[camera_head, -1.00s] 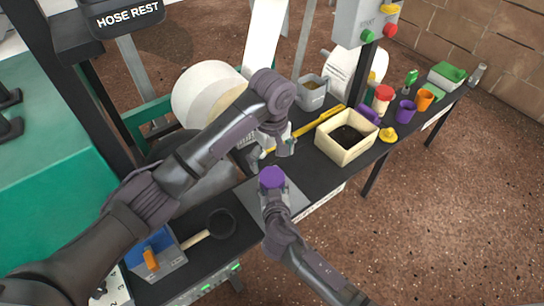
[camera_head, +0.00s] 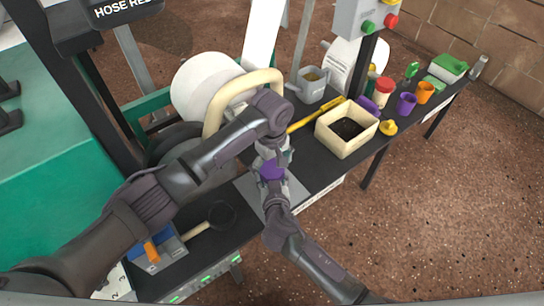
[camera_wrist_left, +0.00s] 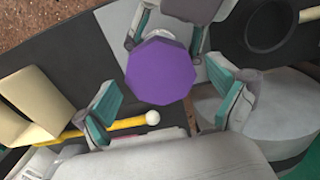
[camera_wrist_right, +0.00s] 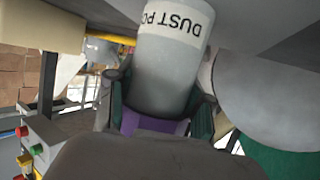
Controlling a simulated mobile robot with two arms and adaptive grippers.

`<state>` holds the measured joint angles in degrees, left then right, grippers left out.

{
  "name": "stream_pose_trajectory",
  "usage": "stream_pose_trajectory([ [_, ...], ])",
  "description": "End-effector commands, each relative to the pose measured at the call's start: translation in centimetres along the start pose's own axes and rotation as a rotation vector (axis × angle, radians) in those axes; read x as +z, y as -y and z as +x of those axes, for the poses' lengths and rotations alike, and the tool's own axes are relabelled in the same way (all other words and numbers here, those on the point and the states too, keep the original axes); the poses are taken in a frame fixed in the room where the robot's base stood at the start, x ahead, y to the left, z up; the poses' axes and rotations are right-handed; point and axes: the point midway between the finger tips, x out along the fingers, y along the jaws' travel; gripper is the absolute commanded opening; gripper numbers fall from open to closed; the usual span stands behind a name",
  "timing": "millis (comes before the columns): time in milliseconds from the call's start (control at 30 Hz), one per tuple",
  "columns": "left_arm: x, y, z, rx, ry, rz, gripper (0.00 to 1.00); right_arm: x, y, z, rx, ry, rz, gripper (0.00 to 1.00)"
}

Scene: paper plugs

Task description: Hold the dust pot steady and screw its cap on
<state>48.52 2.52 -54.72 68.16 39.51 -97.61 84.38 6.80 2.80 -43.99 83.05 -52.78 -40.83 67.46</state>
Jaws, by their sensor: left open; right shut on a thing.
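The dust pot (camera_wrist_right: 172,70) is a grey cylinder with a white band reading "DUST PO", upside down in the right wrist view. My right gripper (camera_head: 273,184) is shut on the pot over the bench. The purple eight-sided cap (camera_wrist_left: 160,71) is on the pot's top end; whether it is threaded on cannot be seen. It also shows in the head view (camera_head: 271,171). My left gripper (camera_wrist_left: 170,105) is open just above the cap, with one finger on either side and visible gaps. In the head view, the left wrist partly covers the pot area.
A cream box of dark material (camera_head: 346,130), a yellow bar (camera_head: 315,117) and a grey pot (camera_head: 313,84) are on the bench, right of the grippers. Several coloured cups stand farther right. A black mallet (camera_head: 221,214) lies at left. A cream curved tube (camera_head: 238,88) rises behind my left arm.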

Motion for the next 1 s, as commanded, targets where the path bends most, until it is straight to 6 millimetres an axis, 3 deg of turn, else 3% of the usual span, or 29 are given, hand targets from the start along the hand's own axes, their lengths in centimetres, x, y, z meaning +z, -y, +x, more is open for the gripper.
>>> stream_pose_trajectory([
  [400,0.02,0.01,0.93,0.000,0.000,0.000,0.96,0.05,0.00,0.00,0.000,0.001,0.000,0.00],
  [800,0.01,0.00,0.89,0.000,0.000,0.000,0.33,0.05,0.00,0.00,0.000,0.001,0.000,0.00],
  [900,0.01,0.00,0.89,0.000,0.000,0.030,0.33,0.05,0.00,0.00,0.000,0.001,0.000,0.00],
  [1000,0.00,0.01,0.90,0.000,0.000,0.165,0.33,0.05,0.01,-0.01,0.000,0.001,0.000,0.00],
])
